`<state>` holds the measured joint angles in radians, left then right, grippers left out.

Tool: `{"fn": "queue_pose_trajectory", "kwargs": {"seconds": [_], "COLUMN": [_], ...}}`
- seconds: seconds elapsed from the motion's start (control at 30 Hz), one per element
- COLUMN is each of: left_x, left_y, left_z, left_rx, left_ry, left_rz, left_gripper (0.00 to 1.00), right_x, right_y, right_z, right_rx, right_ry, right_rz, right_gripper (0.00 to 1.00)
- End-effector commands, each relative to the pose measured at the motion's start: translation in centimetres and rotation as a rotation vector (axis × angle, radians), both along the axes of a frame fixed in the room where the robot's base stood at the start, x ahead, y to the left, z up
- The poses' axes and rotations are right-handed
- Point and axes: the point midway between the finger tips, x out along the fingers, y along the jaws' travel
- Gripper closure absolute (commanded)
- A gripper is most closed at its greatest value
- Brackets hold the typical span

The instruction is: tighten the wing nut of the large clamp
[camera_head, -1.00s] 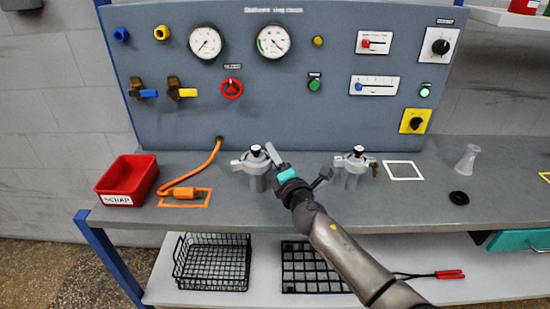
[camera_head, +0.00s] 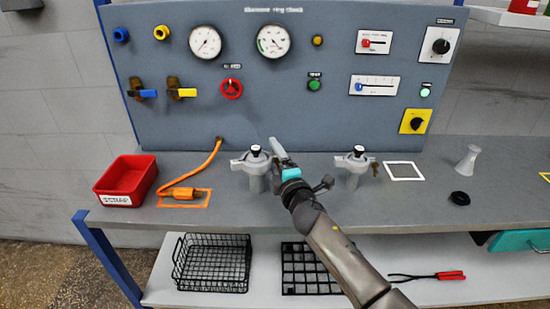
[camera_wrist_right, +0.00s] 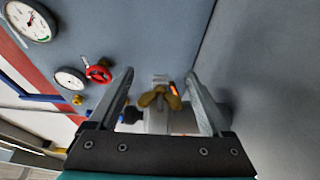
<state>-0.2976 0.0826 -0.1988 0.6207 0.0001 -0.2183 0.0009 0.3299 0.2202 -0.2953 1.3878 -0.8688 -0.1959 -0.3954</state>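Two grey clamps stand on the bench in the head view, a left clamp (camera_head: 256,172) and a right clamp (camera_head: 355,170), each with a black-topped knob. I cannot tell for sure which is the large one. My right gripper (camera_head: 279,151) is just right of the left clamp and overlaps its right side. A brass wing nut (camera_wrist_right: 160,98) shows in the right wrist view in front of a grey cylindrical body. It appears between the spread fingers of my open right gripper (camera_wrist_right: 160,78), with gaps to both. In the head view this nut is hidden. My left gripper is out of view.
A panel (camera_head: 290,110) with gauges and valves rises behind the clamps. A red scrap bin (camera_head: 127,180) and an orange hose (camera_head: 206,168) are at the left. The bench front is mostly clear.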

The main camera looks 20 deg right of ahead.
Motion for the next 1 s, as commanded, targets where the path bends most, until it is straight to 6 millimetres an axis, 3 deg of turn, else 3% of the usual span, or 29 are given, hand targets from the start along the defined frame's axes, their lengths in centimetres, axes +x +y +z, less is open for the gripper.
{"fn": "queue_pose_trajectory", "kwargs": {"seconds": [0.37,1.0], "left_x": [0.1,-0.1], "left_y": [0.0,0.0], "left_z": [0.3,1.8], "left_rx": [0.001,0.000], "left_ry": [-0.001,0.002], "left_rz": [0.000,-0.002], "left_gripper": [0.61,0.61], "right_x": [-0.9,-10.6], "right_y": [-0.1,-0.7], "right_z": [0.0,0.0], "right_rx": [-0.001,0.000], "right_ry": [0.001,0.002], "right_rz": [0.000,-0.001], "right_gripper": [0.18,0.18]}}
